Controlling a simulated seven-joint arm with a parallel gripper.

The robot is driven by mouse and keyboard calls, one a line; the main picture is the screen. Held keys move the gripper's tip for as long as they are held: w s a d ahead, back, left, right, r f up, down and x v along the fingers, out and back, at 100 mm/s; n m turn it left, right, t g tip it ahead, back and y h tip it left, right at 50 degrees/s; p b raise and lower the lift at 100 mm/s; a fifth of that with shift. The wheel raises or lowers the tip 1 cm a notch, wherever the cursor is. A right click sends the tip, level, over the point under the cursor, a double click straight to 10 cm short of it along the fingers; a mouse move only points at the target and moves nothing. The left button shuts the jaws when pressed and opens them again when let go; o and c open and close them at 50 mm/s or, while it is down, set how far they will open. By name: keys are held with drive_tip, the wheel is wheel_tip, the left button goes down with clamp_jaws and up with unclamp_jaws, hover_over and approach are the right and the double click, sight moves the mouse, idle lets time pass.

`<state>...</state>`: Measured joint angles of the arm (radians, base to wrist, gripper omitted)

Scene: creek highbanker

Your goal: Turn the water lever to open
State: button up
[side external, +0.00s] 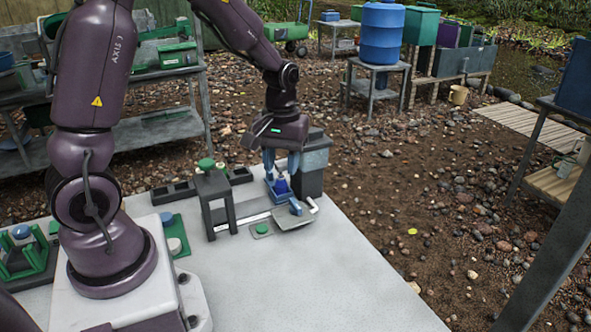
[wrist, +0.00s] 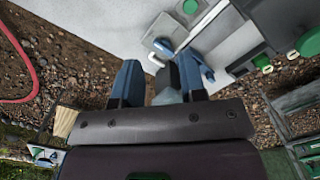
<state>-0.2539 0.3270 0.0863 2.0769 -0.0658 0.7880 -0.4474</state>
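My gripper (side external: 281,172) points down at the front of the grey box-like post at the far edge of the white table. Its two blue-grey fingers are apart. In the wrist view my gripper (wrist: 158,72) shows a grey block (wrist: 166,78) between or below the fingers; contact cannot be told. A small blue lever-like piece (side external: 296,207) sits low on the table near the post, and a blue piece also shows in the wrist view (wrist: 202,65) beside the right finger. I cannot tell for sure which is the water lever. A blue fitting (side external: 281,186) lies directly under the fingers.
The grey post (side external: 312,165) stands close to the right of my gripper. A green-knobbed plate (side external: 262,229) lies in front. The white table (side external: 330,285) is clear toward the front right.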

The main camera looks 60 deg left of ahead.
sight(295, 203)
drive_tip(key=w+a+f+n, duration=0.1)
drive_tip(key=f+n, duration=0.1)
drive_tip(key=w+a+f+n, duration=0.4)
drive_tip(key=shift+f+n, duration=0.4)
drive_tip(key=shift+w+a+r+n, duration=0.15)
drive_tip(key=shift+w+n, duration=0.15)
drive_tip(key=shift+n, duration=0.4)
drive_tip(key=shift+f, duration=4.5)
drive_tip(key=c, duration=0.4)
drive_tip(key=shift+c, duration=0.2)
